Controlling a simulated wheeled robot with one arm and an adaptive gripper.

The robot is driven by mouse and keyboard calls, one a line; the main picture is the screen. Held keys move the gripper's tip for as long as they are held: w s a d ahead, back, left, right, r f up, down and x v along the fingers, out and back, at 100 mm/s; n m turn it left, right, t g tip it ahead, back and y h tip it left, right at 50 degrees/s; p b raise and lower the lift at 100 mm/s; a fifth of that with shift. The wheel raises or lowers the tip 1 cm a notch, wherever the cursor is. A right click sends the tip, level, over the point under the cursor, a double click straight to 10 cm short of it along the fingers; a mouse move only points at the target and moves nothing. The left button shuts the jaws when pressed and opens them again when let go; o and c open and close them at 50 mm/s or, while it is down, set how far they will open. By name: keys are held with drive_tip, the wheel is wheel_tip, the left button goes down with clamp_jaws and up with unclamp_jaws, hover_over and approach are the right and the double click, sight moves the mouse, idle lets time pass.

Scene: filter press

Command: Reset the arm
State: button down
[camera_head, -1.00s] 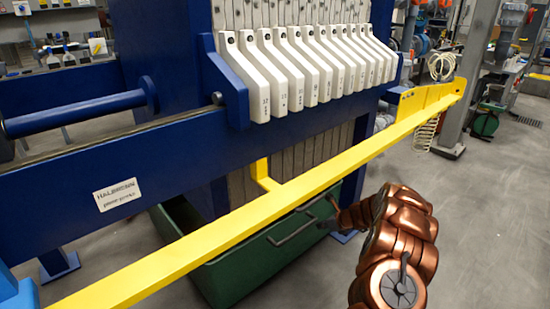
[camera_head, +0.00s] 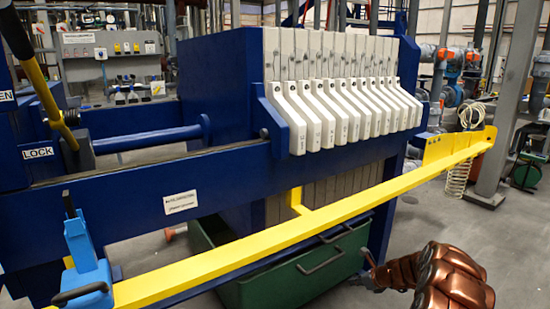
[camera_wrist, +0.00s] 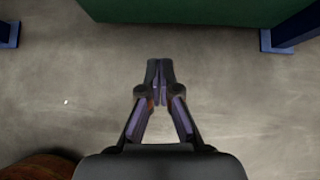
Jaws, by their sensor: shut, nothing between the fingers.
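My arm (camera_head: 447,282) shows at the lower right of the head view, copper-coloured and bent. My gripper (camera_wrist: 160,64) is in the middle of the wrist view, with its fingertips together and nothing between them. It points over bare grey floor, close to the green bin's edge in the picture. In the head view the gripper (camera_head: 368,268) shows only as a small dark part left of the arm, beside the green bin (camera_head: 262,292).
The blue filter press (camera_head: 150,205) with white plate handles (camera_head: 330,115) fills the middle. A long yellow bar (camera_head: 330,216) runs along its front, between a blue handle piece (camera_head: 85,270) and a yellow bracket (camera_head: 455,145).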

drive_tip(key=s+a+r+n+g+y+p, duration=0.1)
drive_tip(key=s+a+r+n+p, duration=0.25)
drive_tip(key=a+r, duration=0.5)
drive_tip(key=s+a+r+n+g+y+p, duration=0.15)
drive_tip(key=s+a+r+n, duration=0.35)
drive_tip(key=r, duration=0.6)
drive_tip(key=s+a+r+n+g+p, duration=0.1)
drive_tip(key=s+a+r+n+p, duration=0.25)
drive_tip(key=s+r, duration=0.3)
drive_tip(key=s+a+r+n+g+p, duration=0.2)
drive_tip(key=s+a+r+n+p, duration=0.15)
drive_tip(key=s+r, duration=0.35)
drive_tip(key=s+r+n+g+h+p, duration=0.1)
drive_tip(key=s+r+n+h+p, duration=0.15)
drive_tip(key=s+r+n, duration=0.4)
drive_tip(key=s+r+n+g+h+p, duration=0.1)
drive_tip(key=s+r+p, duration=0.3)
drive_tip(key=s, duration=0.6)
drive_tip(key=s+d+r+n+h+p, duration=0.1)
drive_tip(key=s+d+r+n+p, duration=0.1)
drive_tip(key=s, duration=0.4)
drive_tip(key=s+d+r+n+g+h+p, duration=0.1)
drive_tip(key=s+d+r+p, duration=0.1)
drive_tip(key=s+d, duration=0.2)
drive_tip(key=s+d+r+n+h+p, duration=0.2)
drive_tip(key=s+d, duration=0.2)
drive_tip(key=s, duration=0.5)
drive_tip(key=shift+r+n, duration=0.3)
drive_tip(key=shift+r, duration=0.1)
